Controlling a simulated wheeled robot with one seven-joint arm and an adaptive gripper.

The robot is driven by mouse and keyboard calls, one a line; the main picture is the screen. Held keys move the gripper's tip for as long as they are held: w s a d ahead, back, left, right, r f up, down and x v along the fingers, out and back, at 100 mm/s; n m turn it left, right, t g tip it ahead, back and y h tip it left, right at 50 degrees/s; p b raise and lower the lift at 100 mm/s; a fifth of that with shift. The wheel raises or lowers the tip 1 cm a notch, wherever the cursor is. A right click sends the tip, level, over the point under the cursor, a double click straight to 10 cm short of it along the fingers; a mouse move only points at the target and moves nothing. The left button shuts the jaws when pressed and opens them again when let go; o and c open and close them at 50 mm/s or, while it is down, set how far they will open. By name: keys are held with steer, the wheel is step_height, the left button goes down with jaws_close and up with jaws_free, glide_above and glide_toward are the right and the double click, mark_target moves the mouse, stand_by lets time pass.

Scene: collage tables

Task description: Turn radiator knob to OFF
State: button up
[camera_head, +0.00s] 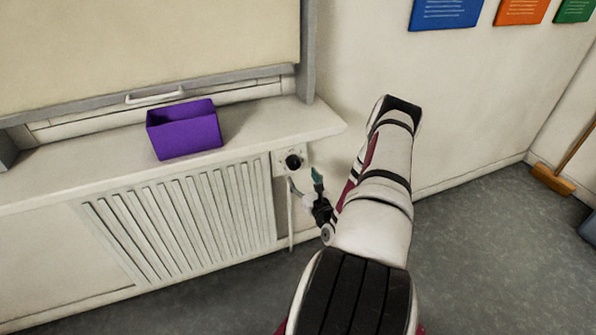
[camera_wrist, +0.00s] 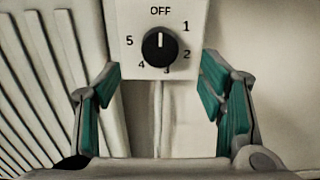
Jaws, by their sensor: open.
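The radiator knob (camera_head: 293,162) is a round black dial on a white plate at the right end of the radiator. The knob also shows in the wrist view (camera_wrist: 160,48), and its white mark points up at the word OFF on the plate (camera_wrist: 130,62). The numbers 1 to 5 run around it. My gripper (camera_head: 304,180) is open and empty, just in front of and below the knob. In the wrist view its teal-padded fingers (camera_wrist: 160,80) stand wide apart, one on each side below the knob, and do not appear to touch it.
The white slatted radiator (camera_head: 190,225) is left of the knob, under a white sill (camera_head: 75,170) that juts out above. A purple box (camera_head: 185,131) stands on the sill. A thin pipe (camera_head: 290,222) runs down below the knob.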

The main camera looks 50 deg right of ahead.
steer(key=shift+v, duration=2.35)
